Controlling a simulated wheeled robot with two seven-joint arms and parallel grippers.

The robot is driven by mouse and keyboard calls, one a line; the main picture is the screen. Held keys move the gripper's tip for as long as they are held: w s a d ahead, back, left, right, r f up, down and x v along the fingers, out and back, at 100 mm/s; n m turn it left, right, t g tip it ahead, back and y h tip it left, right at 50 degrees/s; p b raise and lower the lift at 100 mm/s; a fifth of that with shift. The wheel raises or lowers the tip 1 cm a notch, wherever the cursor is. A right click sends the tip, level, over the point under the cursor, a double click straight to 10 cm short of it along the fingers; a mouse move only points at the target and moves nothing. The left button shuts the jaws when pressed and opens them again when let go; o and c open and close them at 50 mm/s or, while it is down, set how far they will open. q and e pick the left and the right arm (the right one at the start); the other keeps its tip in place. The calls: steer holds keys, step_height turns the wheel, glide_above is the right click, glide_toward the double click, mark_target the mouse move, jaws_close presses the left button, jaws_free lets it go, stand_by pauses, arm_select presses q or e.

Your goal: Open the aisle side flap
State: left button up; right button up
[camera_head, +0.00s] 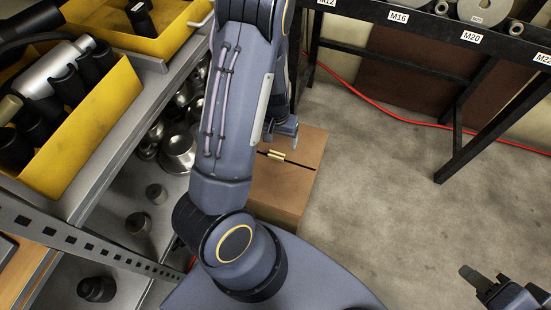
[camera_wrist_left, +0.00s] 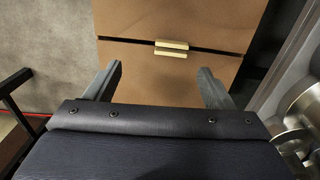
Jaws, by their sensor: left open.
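A brown cardboard box (camera_head: 290,190) stands on the floor beside the shelving, its top flaps lying flat. A dark slit crosses the top between two flaps, with a small pale gold tab or tape piece (camera_head: 276,155) on it. In the left wrist view the near flap (camera_wrist_left: 160,75) and far flap (camera_wrist_left: 180,18) show, with the tab (camera_wrist_left: 171,48) at the slit. I cannot tell which flap is the aisle side one. My left gripper (camera_wrist_left: 160,68) is open and empty above the box, its fingers spread either side of the tab. My right gripper (camera_head: 492,286) is partly cut off at lower right.
Shelving with yellow bins (camera_head: 100,115) and metal sockets (camera_head: 180,150) stands close on the left of the box. A dark rack (camera_head: 400,45) stands at the back right. A red cable (camera_head: 385,107) crosses the floor. Bare floor (camera_head: 385,195) lies right of the box.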

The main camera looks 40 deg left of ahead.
arm_select(q)
steer(key=b, duration=0.1)
glide_above(276, 156)
steer(key=shift+y, duration=0.3)
step_height(276, 156, down, 4)
steer(key=shift+f, duration=0.2)
step_height(276, 156, down, 6)
steer(key=b, duration=0.2)
steer(key=shift+b, duration=0.3)
steer(key=shift+f, duration=0.75)
arm_select(e)
steer(key=shift+w+a+f, duration=0.15)
steer(key=shift+f, duration=1.2)
steer(key=shift+w+a+f, duration=0.1)
steer(key=shift+f, duration=1.25)
arm_select(q)
steer(key=shift+c, duration=0.3)
